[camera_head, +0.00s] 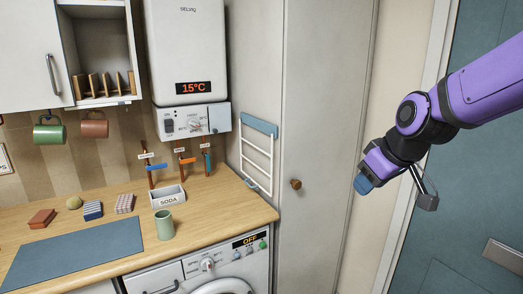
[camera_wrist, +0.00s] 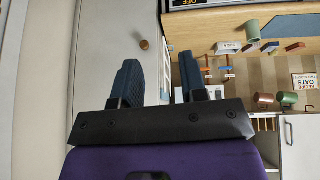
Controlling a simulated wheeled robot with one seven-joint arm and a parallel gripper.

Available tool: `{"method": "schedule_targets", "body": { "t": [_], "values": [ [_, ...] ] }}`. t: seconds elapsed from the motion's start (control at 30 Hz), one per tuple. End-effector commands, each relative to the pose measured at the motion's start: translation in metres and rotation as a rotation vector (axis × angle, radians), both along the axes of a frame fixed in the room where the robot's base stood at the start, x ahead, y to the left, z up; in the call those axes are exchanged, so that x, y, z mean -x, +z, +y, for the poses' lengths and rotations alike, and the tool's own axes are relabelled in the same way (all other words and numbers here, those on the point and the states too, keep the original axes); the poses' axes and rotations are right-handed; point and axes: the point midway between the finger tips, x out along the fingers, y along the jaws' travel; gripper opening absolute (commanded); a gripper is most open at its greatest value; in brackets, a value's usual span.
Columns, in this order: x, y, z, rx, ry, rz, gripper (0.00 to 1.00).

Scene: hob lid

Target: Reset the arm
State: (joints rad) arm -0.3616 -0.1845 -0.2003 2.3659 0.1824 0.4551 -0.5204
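My gripper (camera_head: 364,184) is at the right of the head view, at the end of my purple arm, in front of the tall cabinet door and apart from it. In the wrist view my gripper (camera_wrist: 159,76) shows two dark blue fingers standing apart with nothing between them. It is open and empty. In the head view the fingers are seen from the side, so their gap does not show there.
A tall grey cabinet (camera_head: 325,120) with a round wooden knob (camera_head: 296,184) stands behind my gripper. The wooden worktop (camera_head: 225,212) at left carries a green cup (camera_head: 164,226) and a soda tray (camera_head: 168,200). A blue door (camera_head: 490,160) is at right.

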Motion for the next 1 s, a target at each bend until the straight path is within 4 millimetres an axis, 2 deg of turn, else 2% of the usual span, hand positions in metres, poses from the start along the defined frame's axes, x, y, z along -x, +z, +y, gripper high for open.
{"method": "schedule_targets", "body": {
  "t": [0.1, 0.3, 0.5, 0.6, 0.8, 1.0],
  "values": [
    [0.034, 0.022, -0.019, -0.034, -0.079, 0.013, 0.39],
    [0.093, 0.045, -0.044, -0.064, -0.219, 0.043, 0.39],
    [0.151, 0.057, -0.063, -0.069, -0.371, 0.06, 0.39],
    [0.173, 0.058, -0.069, -0.065, -0.437, 0.064, 0.39],
    [0.196, 0.058, -0.075, -0.057, -0.51, 0.072, 0.39],
    [0.199, 0.058, -0.075, -0.057, -0.519, 0.073, 0.39]
  ]
}}
